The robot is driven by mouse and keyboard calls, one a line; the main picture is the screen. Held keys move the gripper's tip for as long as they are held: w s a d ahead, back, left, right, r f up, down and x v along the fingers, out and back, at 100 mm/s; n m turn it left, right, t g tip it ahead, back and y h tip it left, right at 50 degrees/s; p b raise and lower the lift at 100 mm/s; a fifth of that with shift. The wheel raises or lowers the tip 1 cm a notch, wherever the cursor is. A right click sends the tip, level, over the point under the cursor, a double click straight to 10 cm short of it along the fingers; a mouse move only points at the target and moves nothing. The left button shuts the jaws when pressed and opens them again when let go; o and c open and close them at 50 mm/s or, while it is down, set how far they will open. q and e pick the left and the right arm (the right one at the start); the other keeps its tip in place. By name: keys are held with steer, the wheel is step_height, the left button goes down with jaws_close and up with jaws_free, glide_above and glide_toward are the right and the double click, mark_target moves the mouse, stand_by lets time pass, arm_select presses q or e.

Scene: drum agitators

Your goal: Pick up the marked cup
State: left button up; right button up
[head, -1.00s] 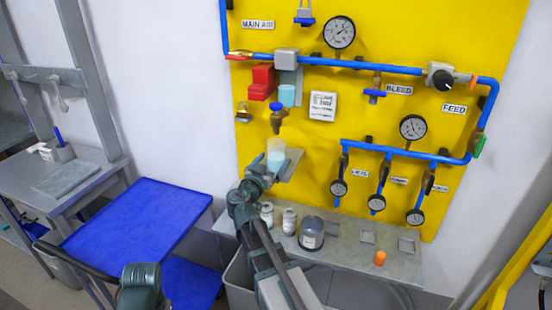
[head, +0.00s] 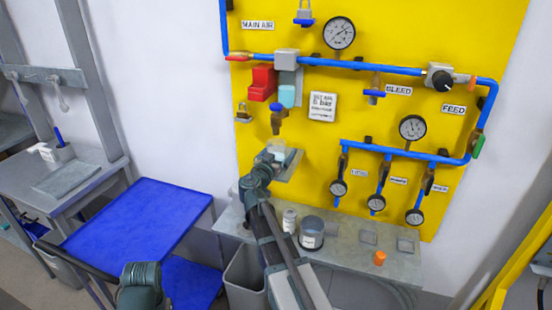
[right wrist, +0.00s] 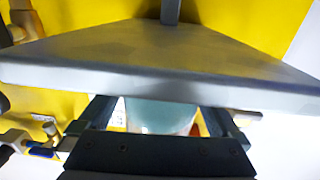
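A pale, translucent cup (head: 278,147) stands at the small grey shelf (head: 292,166) on the yellow panel in the head view. My right gripper (head: 268,158) is at the cup and hides part of it. In the right wrist view the pale teal cup (right wrist: 160,115) is between the two dark fingers of my right gripper (right wrist: 160,120), with narrow gaps at its sides. These fingers look open. The shelf plate (right wrist: 160,60) covers the cup's upper part in that view. I see no mark on the cup. A left arm link shows at the bottom left, but its gripper does not.
Blue pipes, gauges and valves cover the yellow panel (head: 480,50). A blue-handled tap (head: 277,118) hangs just above the cup. The grey bench (head: 340,252) below holds a white bottle (head: 289,219), a dark jar (head: 312,232) and an orange piece (head: 380,257). The blue table (head: 140,225) is bare.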

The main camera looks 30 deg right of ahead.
steer(key=c, duration=1.3)
steer(key=shift+c, duration=0.2)
arm_select(q)
steer(key=shift+r, duration=0.15)
arm_select(e)
steer(key=shift+r, duration=0.1)
steer(key=shift+r+p, duration=0.65)
steer(key=shift+p, duration=0.15)
steer(key=shift+s+a+r, duration=0.1)
steer(key=shift+a, duration=0.05)
arm_select(q)
steer(key=shift+r, duration=0.6)
arm_select(e)
steer(key=v, duration=1.7)
steer(key=shift+s, duration=0.15)
arm_select(q)
steer(key=shift+c, duration=0.3)
arm_select(e)
steer(key=shift+s+a, duration=0.1)
steer(key=shift+a, duration=0.1)
